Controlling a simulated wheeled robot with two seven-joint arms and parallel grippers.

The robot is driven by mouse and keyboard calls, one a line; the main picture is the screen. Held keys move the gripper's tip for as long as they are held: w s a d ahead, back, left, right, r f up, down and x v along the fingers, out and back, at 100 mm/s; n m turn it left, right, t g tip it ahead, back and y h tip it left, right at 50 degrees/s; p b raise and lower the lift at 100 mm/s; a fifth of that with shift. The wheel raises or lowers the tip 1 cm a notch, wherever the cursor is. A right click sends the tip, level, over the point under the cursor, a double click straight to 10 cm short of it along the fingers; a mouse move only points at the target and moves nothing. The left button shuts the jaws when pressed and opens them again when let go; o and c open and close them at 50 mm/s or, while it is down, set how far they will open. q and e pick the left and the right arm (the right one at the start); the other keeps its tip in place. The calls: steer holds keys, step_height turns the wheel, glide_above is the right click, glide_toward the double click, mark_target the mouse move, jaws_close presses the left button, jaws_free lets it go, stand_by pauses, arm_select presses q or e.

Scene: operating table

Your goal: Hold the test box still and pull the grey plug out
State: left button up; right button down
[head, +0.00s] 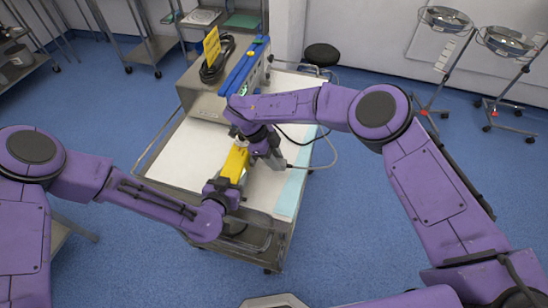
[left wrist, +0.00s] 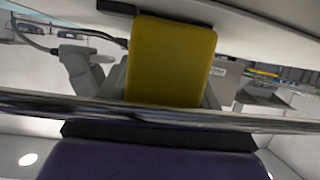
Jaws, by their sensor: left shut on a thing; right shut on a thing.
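The yellow test box (head: 235,164) stands on the white cart top, and its yellow face (left wrist: 172,58) fills the middle of the left wrist view. My left gripper (head: 226,185) is shut on the near end of the box. My right gripper (head: 266,145) reaches down from above, just right of the box, and is shut on the grey plug (head: 278,162). The plug (left wrist: 78,66) shows left of the yellow face in the left wrist view, with a cable running off it.
The cart top (head: 190,155) is clear left of the box. A metal unit with a blue bar (head: 245,65), a yellow sign (head: 211,48) and a coiled black cable stand at its back. The plug's grey cable (head: 333,153) loops over the right edge. A rail lines the near edge.

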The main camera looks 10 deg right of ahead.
steer(key=shift+d, duration=0.1)
steer(key=shift+s+d, duration=0.35)
steer(key=shift+d, duration=0.5)
steer(key=shift+s+d+r, duration=0.1)
steer(key=shift+d+r, duration=0.2)
steer(key=shift+r, duration=0.95)
steer(key=shift+s+d+r, duration=0.15)
steer(key=shift+d+r, duration=0.15)
steer(key=shift+r, duration=1)
steer(key=shift+s+d+r, duration=0.1)
steer(key=shift+d+r, duration=0.2)
steer(key=shift+r, duration=0.95)
arm_select(q)
steer(key=o, duration=1.4)
steer(key=v, duration=1.2)
